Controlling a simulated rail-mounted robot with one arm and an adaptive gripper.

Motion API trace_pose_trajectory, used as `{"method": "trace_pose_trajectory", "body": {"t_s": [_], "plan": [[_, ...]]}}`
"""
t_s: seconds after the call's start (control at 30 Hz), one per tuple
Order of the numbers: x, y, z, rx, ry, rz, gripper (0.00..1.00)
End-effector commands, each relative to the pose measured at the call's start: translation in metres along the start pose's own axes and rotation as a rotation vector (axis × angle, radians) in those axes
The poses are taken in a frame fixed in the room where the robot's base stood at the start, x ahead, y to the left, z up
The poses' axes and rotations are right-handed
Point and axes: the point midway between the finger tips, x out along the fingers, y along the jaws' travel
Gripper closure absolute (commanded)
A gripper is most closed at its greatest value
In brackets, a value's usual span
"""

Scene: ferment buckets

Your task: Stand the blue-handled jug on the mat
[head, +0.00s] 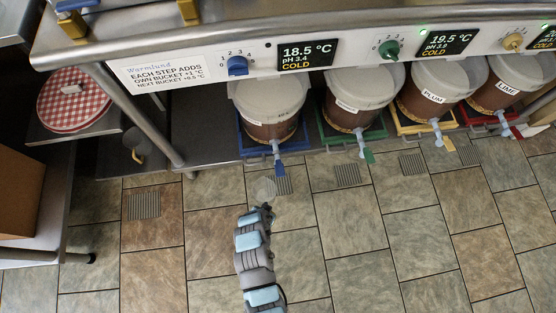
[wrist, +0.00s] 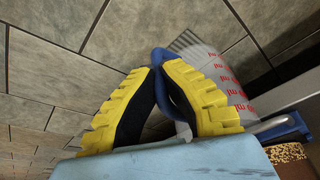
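The blue-handled jug (head: 263,188) is clear and pale in the head view, held over the tiled floor in front of the blue-trayed bucket. Its wall with red markings (wrist: 228,82) fills the right of the wrist view. My gripper (head: 263,208) is at the jug's near side. In the wrist view its yellow-backed fingers (wrist: 158,75) close on the blue handle (wrist: 160,56); part of the handle is hidden between them. A round red-and-white checked mat (head: 75,98) lies on the metal shelf at the far left in the head view, apart from the jug.
Several brown buckets (head: 268,115) with taps stand on coloured trays under the metal control panel (head: 200,76). A dark vessel with a yellow handle (head: 136,152) stands right of the mat. A metal post (head: 140,120) rises between mat and buckets. The floor in front is clear.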

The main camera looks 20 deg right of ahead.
Motion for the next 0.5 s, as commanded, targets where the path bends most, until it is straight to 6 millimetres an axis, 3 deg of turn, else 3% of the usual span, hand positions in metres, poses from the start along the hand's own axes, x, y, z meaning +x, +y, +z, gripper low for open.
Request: {"method": "trace_pose_trajectory", "body": {"t_s": [0.1,0.23,0.37,0.5], "plan": [[-0.007,-0.015,0.021,-0.016,-0.004,-0.006,1.00],[-0.012,-0.022,0.030,-0.020,-0.004,-0.008,1.00],[-0.003,-0.020,0.022,-0.019,-0.002,-0.007,1.00],[0.017,-0.014,0.000,-0.015,0.001,-0.007,1.00]]}}
